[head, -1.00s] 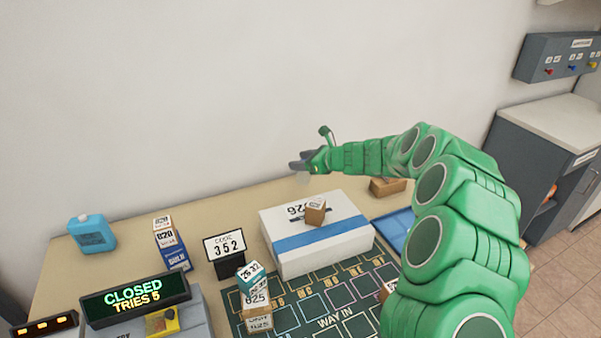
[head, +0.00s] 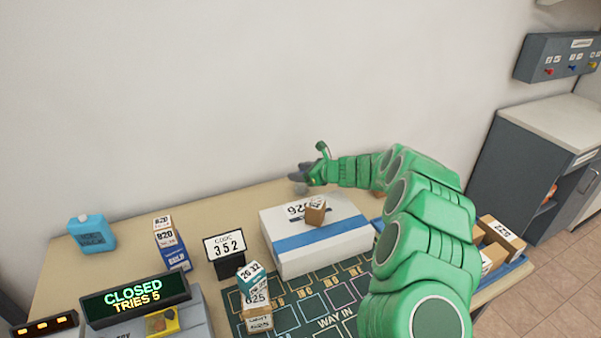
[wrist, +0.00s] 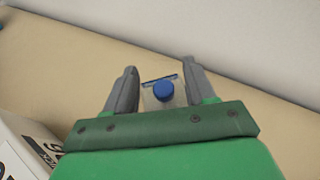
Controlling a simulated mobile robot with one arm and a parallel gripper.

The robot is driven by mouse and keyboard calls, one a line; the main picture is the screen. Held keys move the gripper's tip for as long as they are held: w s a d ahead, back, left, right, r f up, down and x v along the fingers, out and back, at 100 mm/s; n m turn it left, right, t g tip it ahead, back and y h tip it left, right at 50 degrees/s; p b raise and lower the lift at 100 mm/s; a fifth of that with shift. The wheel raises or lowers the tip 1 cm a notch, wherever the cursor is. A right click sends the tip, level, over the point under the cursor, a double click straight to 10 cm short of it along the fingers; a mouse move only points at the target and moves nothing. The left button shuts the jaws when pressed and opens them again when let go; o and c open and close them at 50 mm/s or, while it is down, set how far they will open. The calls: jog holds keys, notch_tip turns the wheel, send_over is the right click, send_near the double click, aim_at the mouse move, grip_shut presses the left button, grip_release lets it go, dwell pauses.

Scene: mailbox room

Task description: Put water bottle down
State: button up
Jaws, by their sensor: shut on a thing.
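The water bottle (wrist: 163,91), clear with a blue cap, sits between the two grey fingers of my gripper (wrist: 159,72) in the wrist view. I look down on its cap, and the tan tabletop lies beneath it. In the head view, my gripper (head: 303,172) is low over the back of the table (head: 225,207), behind the white box, near the wall. The bottle is small and see-through there, so I cannot tell whether its base touches the table. My gripper is shut on the bottle.
The white box (head: 325,248) with a blue band and a small brown box (head: 315,211) on it stands just in front. A blue jug (head: 91,233), a code sign (head: 225,246) and stacked small boxes (head: 256,300) are to the left. A blue tray (head: 508,274) with boxes is right.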

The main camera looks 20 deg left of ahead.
jog(key=shift+f, duration=0.1)
jog(key=o, duration=1.4)
jog(key=shift+o, duration=0.2)
jog(key=shift+d+r, duration=0.4)
jog(key=v, duration=1.1)
jog(key=shift+s, duration=0.15)
